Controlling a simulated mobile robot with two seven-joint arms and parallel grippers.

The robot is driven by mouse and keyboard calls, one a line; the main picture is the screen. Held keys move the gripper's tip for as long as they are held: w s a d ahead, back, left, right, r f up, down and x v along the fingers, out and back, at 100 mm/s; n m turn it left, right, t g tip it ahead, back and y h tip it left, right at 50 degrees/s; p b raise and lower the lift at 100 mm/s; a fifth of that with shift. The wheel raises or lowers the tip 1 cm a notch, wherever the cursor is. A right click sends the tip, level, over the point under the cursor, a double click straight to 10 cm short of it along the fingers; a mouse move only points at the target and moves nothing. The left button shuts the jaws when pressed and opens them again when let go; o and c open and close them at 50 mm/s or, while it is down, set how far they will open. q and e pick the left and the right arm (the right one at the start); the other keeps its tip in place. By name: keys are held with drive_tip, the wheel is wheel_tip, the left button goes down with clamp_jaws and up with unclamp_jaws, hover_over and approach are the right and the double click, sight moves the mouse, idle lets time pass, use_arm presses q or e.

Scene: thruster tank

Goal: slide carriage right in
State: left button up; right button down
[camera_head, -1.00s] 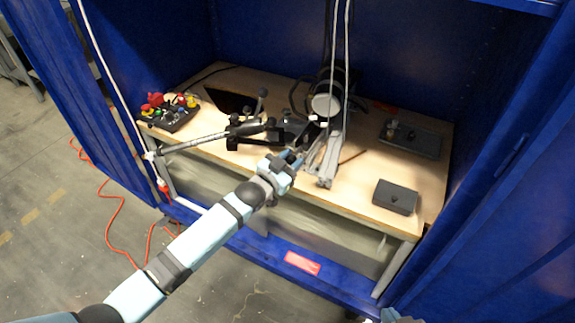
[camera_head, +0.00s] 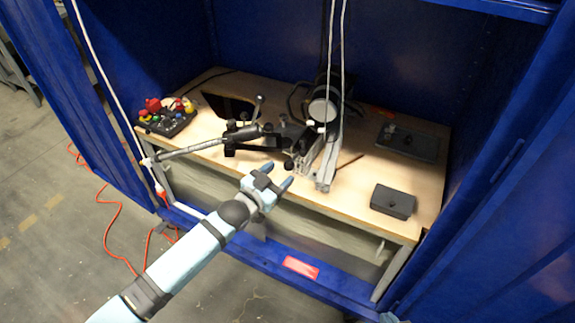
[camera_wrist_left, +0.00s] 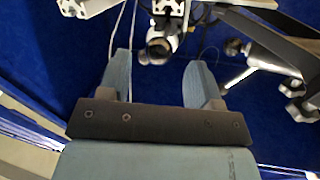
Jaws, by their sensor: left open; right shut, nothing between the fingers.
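Two grey aluminium rails (camera_head: 328,166) run front to back at the table's middle. A dark carriage-like assembly (camera_head: 290,132) sits at the left rail; which part is the right carriage I cannot tell. A dark round knob (camera_head: 289,165) is at the front of this assembly. In the left wrist view, a grey round knob (camera_wrist_left: 160,48) appears between and beyond the open fingers, below a rail end (camera_wrist_left: 170,7). My right gripper (camera_head: 388,317) barely shows at the bottom edge and is shut.
A black jointed arm (camera_head: 245,132) with knobs spans the table's left half. A dark box (camera_head: 393,201) and a dark tray (camera_head: 408,142) lie right. Blue walls (camera_head: 490,90) enclose the table.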

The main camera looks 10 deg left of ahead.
use_arm(q)
drive_tip(key=v, duration=0.8)
drive_tip(key=shift+s+a+p, duration=0.2)
drive_tip(key=shift+s+p, duration=0.1)
use_arm(e)
drive_tip(key=shift+r, duration=0.1)
